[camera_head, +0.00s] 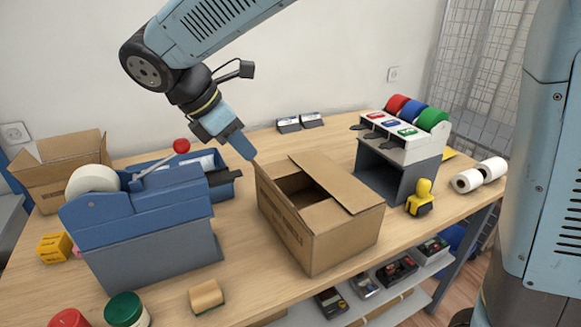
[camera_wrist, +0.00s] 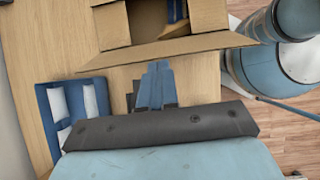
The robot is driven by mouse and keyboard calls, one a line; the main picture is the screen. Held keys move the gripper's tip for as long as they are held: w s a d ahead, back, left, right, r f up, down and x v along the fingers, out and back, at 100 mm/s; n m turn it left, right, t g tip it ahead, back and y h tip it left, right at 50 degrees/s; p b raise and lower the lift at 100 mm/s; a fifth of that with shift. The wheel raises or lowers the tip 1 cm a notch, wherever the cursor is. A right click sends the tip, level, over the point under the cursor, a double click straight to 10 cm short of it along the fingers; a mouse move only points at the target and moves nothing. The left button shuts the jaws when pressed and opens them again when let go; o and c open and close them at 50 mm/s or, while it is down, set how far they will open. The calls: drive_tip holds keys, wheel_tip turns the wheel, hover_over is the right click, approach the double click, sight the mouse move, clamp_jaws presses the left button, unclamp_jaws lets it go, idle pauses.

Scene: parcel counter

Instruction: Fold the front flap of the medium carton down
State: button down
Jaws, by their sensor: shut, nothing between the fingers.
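The medium carton (camera_head: 345,238) stands upright at the middle of the counter, partly open on top. In the head view, a long flap (camera_head: 337,182) lies at its right side and a short flap (camera_head: 326,214) lies across its near end; its dark inside shows between them. My gripper (camera_head: 249,155) is shut and empty, pointing down at the carton's far left corner. In the wrist view my gripper (camera_wrist: 158,68) is beside a long flap (camera_wrist: 190,46) that spreads toward it. I cannot tell whether they touch, or which flap is the front one.
A blue and grey tape machine (camera_head: 150,225) with a red-knobbed lever stands left of the carton. A sponge (camera_head: 206,297) and a green-lidded jar (camera_head: 126,311) are near the front edge. A label dispenser (camera_head: 398,155) and a yellow stamp (camera_head: 420,198) are at right. Another open carton (camera_head: 50,170) stands far left.

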sight(262, 172)
drive_tip(key=x, duration=0.6)
drive_tip(key=shift+s+a+f, duration=0.15)
drive_tip(key=shift+s+f, duration=0.05)
drive_tip(key=shift+f, duration=0.1)
drive_tip(key=shift+w+d+r, duration=0.15)
drive_tip(key=shift+w+d, duration=0.1)
drive_tip(key=shift+w, duration=0.05)
drive_tip(key=w+d+f, duration=0.5)
drive_tip(key=d, duration=0.2)
drive_tip(key=shift+d, duration=0.2)
drive_tip(key=shift+w, duration=0.1)
idle(0.5)
wheel_tip(262, 172, up, 9)
idle(0.4)
